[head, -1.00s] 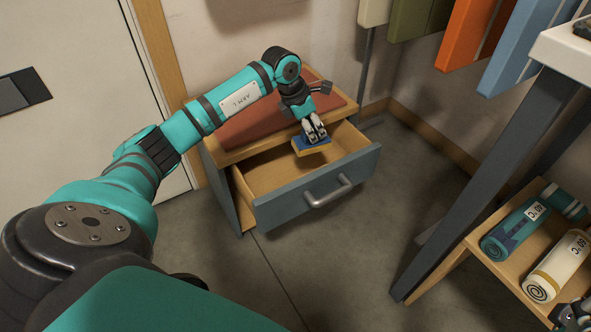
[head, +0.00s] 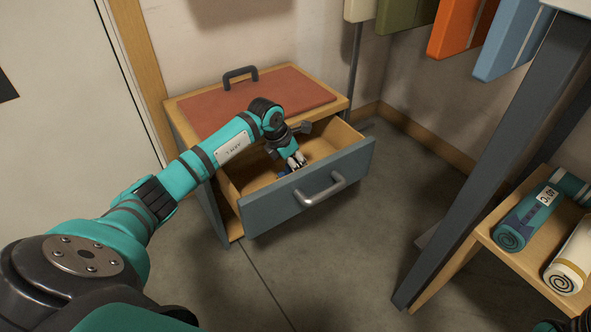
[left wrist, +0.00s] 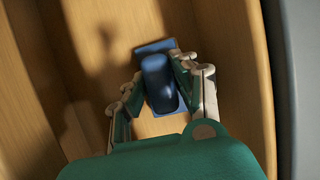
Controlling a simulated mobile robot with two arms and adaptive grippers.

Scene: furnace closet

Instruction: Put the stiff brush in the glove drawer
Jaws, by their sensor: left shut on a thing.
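The stiff brush (left wrist: 158,82) is blue, with a raised grip on a flat back. My left gripper (left wrist: 160,98) is shut on this grip. The glove drawer (head: 265,215) is pulled open, with a grey-blue front and bare wooden inside. In the head view my left gripper (head: 291,164) reaches down into the drawer. The brush (head: 284,172) shows there only as a small blue patch, mostly hidden by the gripper and drawer front. In the left wrist view it is over the wooden drawer floor; I cannot tell whether it touches. Only a dark sliver, perhaps of my right gripper, shows at the bottom right corner.
The cabinet top has a red mat (head: 260,97) and a dark handle (head: 240,76). A bar handle (head: 320,192) is on the drawer front. To the right stand a dark table leg (head: 490,165) and a shelf with rolled bundles (head: 530,220). The floor before the drawer is clear.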

